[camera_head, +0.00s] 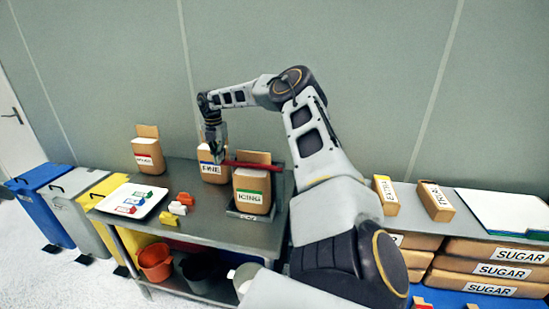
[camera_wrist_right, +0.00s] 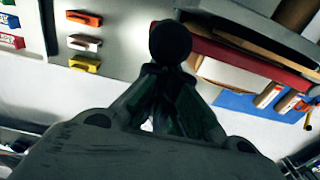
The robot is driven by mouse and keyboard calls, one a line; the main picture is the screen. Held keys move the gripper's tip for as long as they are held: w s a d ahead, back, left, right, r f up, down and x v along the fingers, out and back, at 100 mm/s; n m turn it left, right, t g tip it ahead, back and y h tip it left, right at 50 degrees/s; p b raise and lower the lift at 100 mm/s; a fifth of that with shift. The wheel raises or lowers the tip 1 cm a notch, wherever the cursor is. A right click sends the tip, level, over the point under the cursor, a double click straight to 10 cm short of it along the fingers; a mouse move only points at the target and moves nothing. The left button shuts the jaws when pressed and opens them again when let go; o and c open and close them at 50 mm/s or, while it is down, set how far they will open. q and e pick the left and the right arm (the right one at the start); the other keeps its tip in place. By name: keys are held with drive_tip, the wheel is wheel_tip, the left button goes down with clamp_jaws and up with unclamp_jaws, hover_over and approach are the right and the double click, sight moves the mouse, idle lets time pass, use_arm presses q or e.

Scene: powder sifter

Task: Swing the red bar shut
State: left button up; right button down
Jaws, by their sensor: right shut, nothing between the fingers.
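The red bar (camera_head: 252,165) runs across the top of the green-labelled sack (camera_head: 252,196) in the head view. In the right wrist view the red bar (camera_wrist_right: 250,61) slants from upper middle to the right, past the open sack top. A dark round knob (camera_wrist_right: 170,42) shows at the bar's left end, just beyond my fingertips. My right gripper (camera_head: 219,158) is shut and empty at the left end of the bar, near the blue-labelled sack (camera_head: 213,172). I cannot tell whether it touches the knob. My left gripper is out of view.
Red, white and yellow clips (camera_head: 178,208) lie on the metal table (camera_head: 205,226), left of the green-labelled sack. A white tray (camera_head: 108,204) with labels lies further left. A red-labelled sack (camera_head: 148,156) stands at the back left. The table front is clear.

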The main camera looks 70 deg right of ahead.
drive_tip(key=shift+w+d+r, duration=0.3)
drive_tip(key=shift+d+r, duration=0.2)
drive_tip(key=shift+r, duration=0.1)
drive_tip(key=shift+w+r, duration=0.15)
wheel_tip(320, 180, up, 8)
drive_tip(key=p, duration=0.4)
drive_tip(key=shift+s+a+f+p, duration=0.25)
drive_tip(key=shift+s+a+p, duration=0.05)
drive_tip(key=shift+a+p, duration=0.1)
idle(1.5)
